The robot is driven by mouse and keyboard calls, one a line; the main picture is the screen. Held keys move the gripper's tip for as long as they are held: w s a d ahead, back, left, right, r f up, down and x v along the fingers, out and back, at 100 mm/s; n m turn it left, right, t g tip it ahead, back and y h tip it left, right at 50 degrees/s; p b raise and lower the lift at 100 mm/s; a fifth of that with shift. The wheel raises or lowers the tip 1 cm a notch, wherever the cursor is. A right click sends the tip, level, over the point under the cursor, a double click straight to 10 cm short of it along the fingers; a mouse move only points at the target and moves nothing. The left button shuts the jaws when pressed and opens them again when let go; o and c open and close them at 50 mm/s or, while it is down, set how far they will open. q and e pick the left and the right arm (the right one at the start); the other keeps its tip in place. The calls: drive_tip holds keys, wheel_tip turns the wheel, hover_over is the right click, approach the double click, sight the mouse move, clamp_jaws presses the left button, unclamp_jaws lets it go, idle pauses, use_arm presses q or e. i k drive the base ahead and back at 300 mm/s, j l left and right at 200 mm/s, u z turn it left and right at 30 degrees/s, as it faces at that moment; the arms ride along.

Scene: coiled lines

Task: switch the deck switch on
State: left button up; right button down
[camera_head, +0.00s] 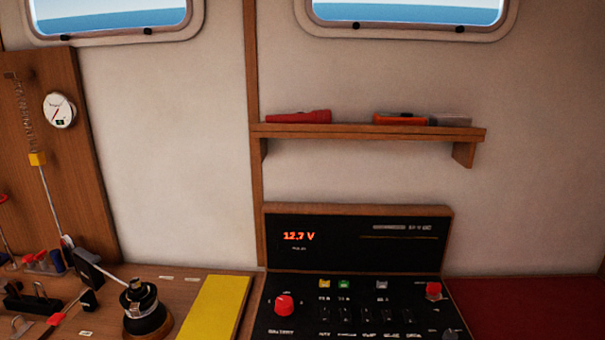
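A black switch panel (300,325) lies at the bottom centre, below a black upright display board (350,255) in a wooden frame. The board shows "12.7 V" in orange digits. A row of small dark switches (366,314) runs across the panel, with small labels that are too blurred to read, so I cannot tell which is the deck switch or how it is set. Yellow (324,283), green (344,284) and pale (382,285) small pieces sit above the row. A red knob (284,305) is at the panel's left and another red knob (433,290) at its right. Neither gripper shows.
A yellow board or book (214,308) lies left of the panel. A dark round device (146,309) and several tools stand further left on the wooden worktop. A wooden shelf (360,132) with a red torch (299,117) hangs above. A red surface (520,306) lies right.

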sight(407, 315)
drive_tip(key=k+j+z, duration=0.1)
drive_tip(key=j, duration=0.75)
drive_tip(key=k+j+z, duration=0.15)
drive_tip(key=j, duration=0.25)
